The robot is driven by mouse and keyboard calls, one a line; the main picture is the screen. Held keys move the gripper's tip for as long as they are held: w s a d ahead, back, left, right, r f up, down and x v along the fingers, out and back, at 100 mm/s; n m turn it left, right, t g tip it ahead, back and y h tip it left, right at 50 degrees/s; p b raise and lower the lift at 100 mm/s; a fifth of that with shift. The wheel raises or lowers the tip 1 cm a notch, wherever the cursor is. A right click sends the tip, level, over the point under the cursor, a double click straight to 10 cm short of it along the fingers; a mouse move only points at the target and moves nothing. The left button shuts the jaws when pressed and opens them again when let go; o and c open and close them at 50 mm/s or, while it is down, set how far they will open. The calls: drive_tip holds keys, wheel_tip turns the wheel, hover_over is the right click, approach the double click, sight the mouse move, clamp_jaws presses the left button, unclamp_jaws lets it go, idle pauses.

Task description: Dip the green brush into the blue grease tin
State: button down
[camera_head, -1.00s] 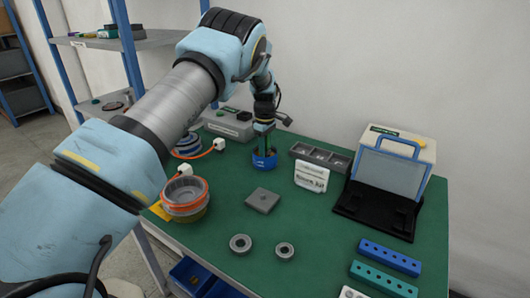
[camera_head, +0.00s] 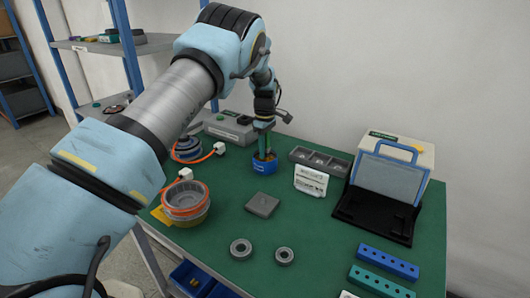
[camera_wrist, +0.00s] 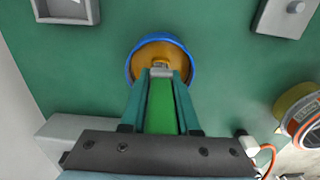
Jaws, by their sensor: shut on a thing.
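The blue grease tin (camera_head: 264,168) stands on the green table, below my gripper. In the wrist view the tin (camera_wrist: 189,77) shows as a blue ring with amber grease (camera_wrist: 149,52) inside. My gripper (camera_head: 264,143) is shut on the green brush (camera_wrist: 160,108) and holds it pointing down over the tin. The brush's ferrule and pale tip (camera_wrist: 160,69) appear within the tin's rim in the wrist view. I cannot tell whether the bristles touch the grease.
A grey compartment tray (camera_head: 320,161) and a white label card (camera_head: 311,181) stand right of the tin. A grey block (camera_head: 262,204) lies in front. An orange-rimmed motor housing (camera_head: 186,197) is at left, and a grey box (camera_head: 230,127) behind.

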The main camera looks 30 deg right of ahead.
drive_tip(key=shift+r+p, duration=1.3)
drive_tip(key=shift+r, duration=1.5)
